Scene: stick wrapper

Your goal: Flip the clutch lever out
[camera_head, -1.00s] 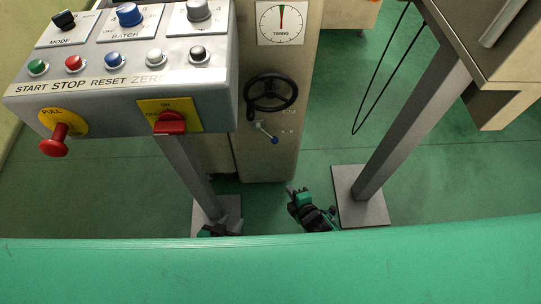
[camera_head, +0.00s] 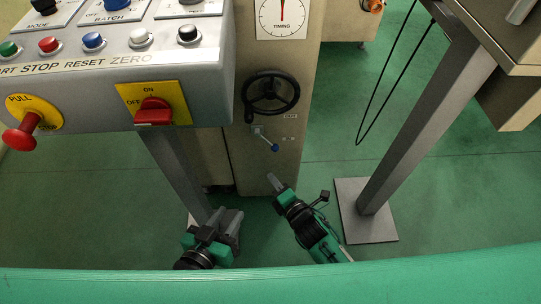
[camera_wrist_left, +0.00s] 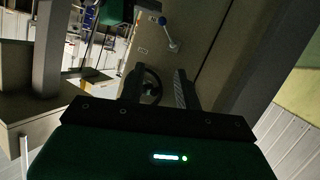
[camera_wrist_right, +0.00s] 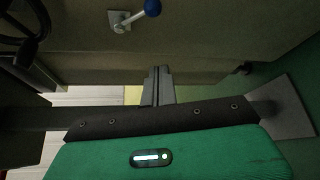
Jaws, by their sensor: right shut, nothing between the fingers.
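The clutch lever (camera_head: 266,139) is a short metal lever with a blue knob on a small plate on the beige cabinet, below the black handwheel. It points down and to the right in the head view. The lever also shows at the top of the right wrist view (camera_wrist_right: 135,16) and in the left wrist view (camera_wrist_left: 169,36). My right gripper (camera_head: 273,181) is shut and empty, below the lever and apart from it. Its closed fingers show in the right wrist view (camera_wrist_right: 158,84). My left gripper (camera_head: 231,219) is lower left, with its fingers apart in the left wrist view (camera_wrist_left: 156,88).
The black handwheel (camera_head: 271,92) is just above the lever. A control panel (camera_head: 185,65) with a red switch overhangs at the left on a grey post. Another grey post (camera_head: 425,130) stands at the right. A green bar (camera_head: 270,284) crosses the bottom foreground.

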